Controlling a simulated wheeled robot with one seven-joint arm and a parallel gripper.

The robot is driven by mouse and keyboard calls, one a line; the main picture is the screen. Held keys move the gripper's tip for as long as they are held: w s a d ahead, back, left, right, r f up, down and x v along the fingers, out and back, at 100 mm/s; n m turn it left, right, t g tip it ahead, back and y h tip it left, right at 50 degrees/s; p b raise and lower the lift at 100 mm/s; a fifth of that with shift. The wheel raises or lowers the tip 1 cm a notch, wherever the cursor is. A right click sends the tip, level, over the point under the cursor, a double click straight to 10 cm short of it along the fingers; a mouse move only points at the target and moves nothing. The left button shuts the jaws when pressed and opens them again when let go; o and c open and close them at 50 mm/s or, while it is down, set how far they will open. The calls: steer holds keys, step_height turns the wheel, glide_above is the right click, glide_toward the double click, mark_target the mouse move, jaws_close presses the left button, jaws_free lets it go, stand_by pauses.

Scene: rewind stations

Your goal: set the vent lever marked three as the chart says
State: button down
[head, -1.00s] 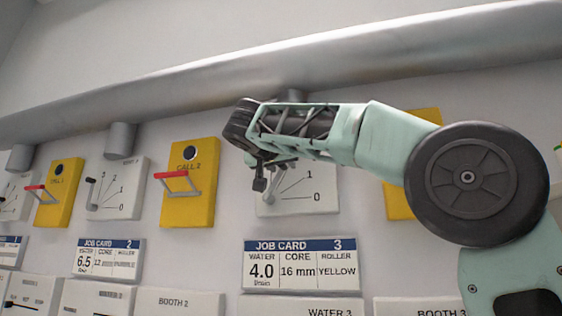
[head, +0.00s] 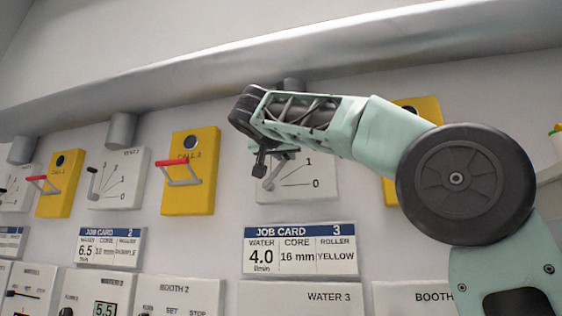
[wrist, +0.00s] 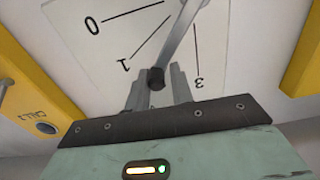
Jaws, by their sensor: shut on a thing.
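The vent plate (head: 322,190) above job card 3 is white with a fan of lines; 1 and 0 show in the head view, and 0, 1 and 3 in the wrist view. Its grey lever (wrist: 180,38) has a dark knob (wrist: 155,76). My gripper (wrist: 157,88) is shut on the lever at its knob end. The lever lies between the 1 and 3 lines; the 2 mark is not visible. In the head view my gripper (head: 259,168) is in front of the plate's left part, and my arm covers its top. No vent chart can be made out.
Job card 3 (head: 300,250) reads water 4.0, core 16 mm, roller yellow. A yellow call box (head: 190,190) with a red-handled lever stands left of the plate; another (head: 392,190) is partly behind my arm. A metal duct (head: 220,98) runs above.

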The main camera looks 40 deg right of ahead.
steer(key=f+m+b, duration=0.1)
steer(key=s+d+f+m+b, duration=0.1)
steer(key=b, duration=0.1)
steer(key=shift+s+d+f+m+b, duration=0.1)
steer(key=shift+s+f+m+b, duration=0.15)
steer(key=shift+m+b, duration=0.45)
steer(key=shift+s+d+f+m+b, duration=0.1)
steer(key=shift+f+m+b, duration=0.25)
steer(key=shift+b, duration=0.6)
steer(key=shift+r, duration=0.15)
steer(key=c, duration=1.4)
jaws_free()
steer(key=shift+o, duration=0.2)
steer(key=shift+r, duration=0.1)
steer(key=b+v, duration=0.2)
steer(key=v, duration=1.5)
steer(key=shift+s+a, duration=0.2)
